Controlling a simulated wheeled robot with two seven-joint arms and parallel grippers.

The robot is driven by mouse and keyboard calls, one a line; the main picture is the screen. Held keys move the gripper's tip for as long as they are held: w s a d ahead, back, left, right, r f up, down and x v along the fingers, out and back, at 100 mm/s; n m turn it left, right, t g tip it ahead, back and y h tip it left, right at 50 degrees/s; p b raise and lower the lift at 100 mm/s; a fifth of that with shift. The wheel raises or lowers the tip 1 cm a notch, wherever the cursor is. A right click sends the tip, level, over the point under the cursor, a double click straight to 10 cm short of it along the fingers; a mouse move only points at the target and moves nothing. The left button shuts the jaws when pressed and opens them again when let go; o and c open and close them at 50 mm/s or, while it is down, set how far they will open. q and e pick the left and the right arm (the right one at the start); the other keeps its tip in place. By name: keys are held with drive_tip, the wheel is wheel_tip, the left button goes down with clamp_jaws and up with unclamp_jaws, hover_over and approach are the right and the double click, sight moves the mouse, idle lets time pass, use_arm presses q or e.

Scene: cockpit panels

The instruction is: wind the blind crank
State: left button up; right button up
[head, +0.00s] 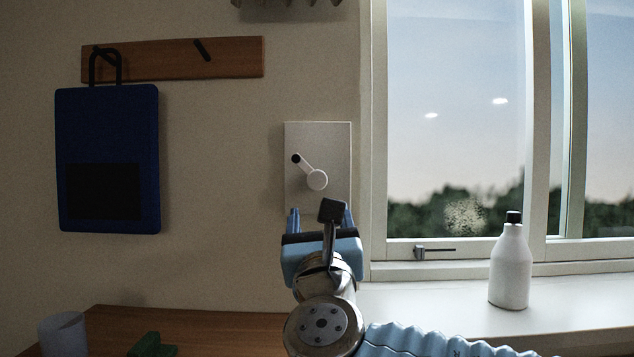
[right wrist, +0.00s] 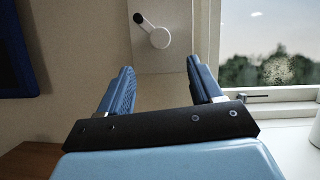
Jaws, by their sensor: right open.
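The blind crank (head: 308,170) is a white arm on a round white hub with a dark knob at its upper left end. It sits on a pale wall plate (head: 334,140) left of the window. It also shows in the right wrist view (right wrist: 159,37), top middle. My right gripper (head: 320,215) is just below the crank in the head view. In the right wrist view its two blue fingers (right wrist: 160,76) are spread apart, empty, with the crank beyond and above their tips. My left gripper is not in view.
A window (head: 455,110) with a small latch (head: 420,252) is right of the plate. A white bottle (head: 510,268) stands on the sill. A blue bag (head: 108,150) hangs from a wooden rack (head: 230,57). A cup (head: 63,334) and green object (head: 151,345) are lower left.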

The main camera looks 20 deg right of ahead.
sight(317, 183)
drive_tip(key=p+x, duration=0.2)
drive_tip(key=x, duration=0.8)
drive_tip(key=shift+w+d+r+p, duration=0.1)
drive_tip(key=shift+w+r+p, duration=0.2)
drive_tip(key=shift+p, duration=0.1)
drive_tip(key=shift+w+d+r, duration=0.15)
drive_tip(key=shift+w, duration=0.45)
drive_tip(key=c, duration=1)
